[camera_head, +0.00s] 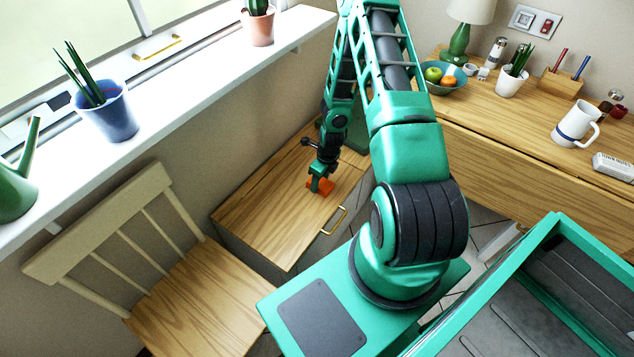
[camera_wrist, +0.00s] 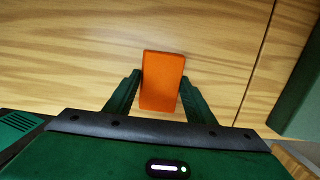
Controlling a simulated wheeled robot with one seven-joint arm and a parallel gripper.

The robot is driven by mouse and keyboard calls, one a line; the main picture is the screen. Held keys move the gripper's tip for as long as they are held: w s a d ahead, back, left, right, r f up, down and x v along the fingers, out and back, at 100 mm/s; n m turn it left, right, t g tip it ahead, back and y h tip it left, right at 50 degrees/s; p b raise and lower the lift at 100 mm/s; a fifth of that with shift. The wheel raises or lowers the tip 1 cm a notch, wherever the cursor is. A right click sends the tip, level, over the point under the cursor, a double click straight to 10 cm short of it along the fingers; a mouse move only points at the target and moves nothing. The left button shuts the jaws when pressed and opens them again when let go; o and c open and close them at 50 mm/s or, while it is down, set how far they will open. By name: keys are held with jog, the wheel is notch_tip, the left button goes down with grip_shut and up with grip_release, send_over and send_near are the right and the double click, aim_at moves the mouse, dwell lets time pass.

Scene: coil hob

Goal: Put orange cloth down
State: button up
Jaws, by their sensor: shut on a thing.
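The orange cloth (camera_wrist: 162,75) shows in the wrist view as a flat-faced orange block shape between the two green fingers of my gripper (camera_wrist: 160,92). My gripper is shut on it. In the head view the orange cloth (camera_head: 322,186) is small, at the tip of my gripper (camera_head: 319,181), low over a wooden cabinet top (camera_head: 268,215). I cannot tell whether the cloth touches the wood. Part of the cloth is hidden by my gripper in the head view.
The cabinet top is bare around the cloth, with a brass handle (camera_head: 334,221) at its front. A wooden chair (camera_head: 190,295) stands to the left. A wooden counter (camera_head: 520,120) at right holds a fruit bowl (camera_head: 446,88) and a mug (camera_head: 573,125). The windowsill (camera_head: 170,95) holds plants.

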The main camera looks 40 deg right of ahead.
jog(key=o, duration=1)
